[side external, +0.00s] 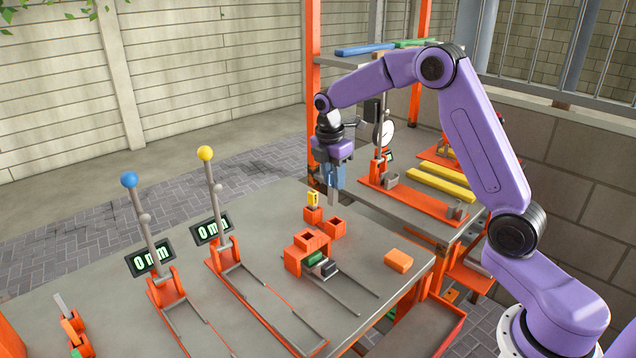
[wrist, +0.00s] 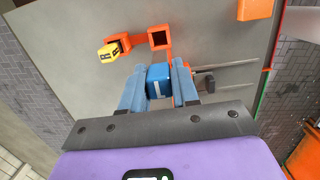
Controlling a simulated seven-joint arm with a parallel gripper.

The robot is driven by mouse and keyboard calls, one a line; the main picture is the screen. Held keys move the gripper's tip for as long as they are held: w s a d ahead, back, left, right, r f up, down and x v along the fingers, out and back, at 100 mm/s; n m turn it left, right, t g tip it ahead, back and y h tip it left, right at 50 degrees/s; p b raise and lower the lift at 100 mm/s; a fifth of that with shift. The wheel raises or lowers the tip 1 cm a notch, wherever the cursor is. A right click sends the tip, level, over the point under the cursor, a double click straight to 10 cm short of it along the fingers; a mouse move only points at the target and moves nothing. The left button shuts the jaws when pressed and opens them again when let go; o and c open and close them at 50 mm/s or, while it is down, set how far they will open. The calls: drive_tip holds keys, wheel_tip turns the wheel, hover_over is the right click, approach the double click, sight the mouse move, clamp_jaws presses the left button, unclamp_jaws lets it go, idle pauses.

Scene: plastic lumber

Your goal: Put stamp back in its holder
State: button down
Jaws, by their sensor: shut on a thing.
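My gripper (side external: 333,194) hangs above the table near the stamp holder. In the wrist view its blue fingers (wrist: 158,70) are shut on a blue stamp (wrist: 160,82) that shows a white L. In the side view the held stamp is hard to tell from the fingers. The orange stamp holder (side external: 334,228) has two square cups. One cup is empty, and its dark opening shows in the wrist view (wrist: 160,38). The other cup holds a yellow stamp (side external: 312,200), marked R in the wrist view (wrist: 115,50). The held stamp is apart from the holder.
An orange fixture (side external: 306,250) with green and dark parts stands in front of the holder on rails. An orange block (side external: 398,261) lies to the right. Two levers with blue (side external: 129,180) and yellow (side external: 205,153) knobs stand left. A rack (side external: 420,200) stands behind.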

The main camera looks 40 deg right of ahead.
sight(336, 193)
drive_tip(key=shift+d+f, duration=0.2)
drive_tip(key=shift+d, duration=0.55)
drive_tip(key=shift+f, duration=2.7)
drive_tip(key=shift+f, duration=2.2)
drive_tip(key=c, duration=0.8)
unclamp_jaws()
drive_tip(key=shift+r, duration=0.1)
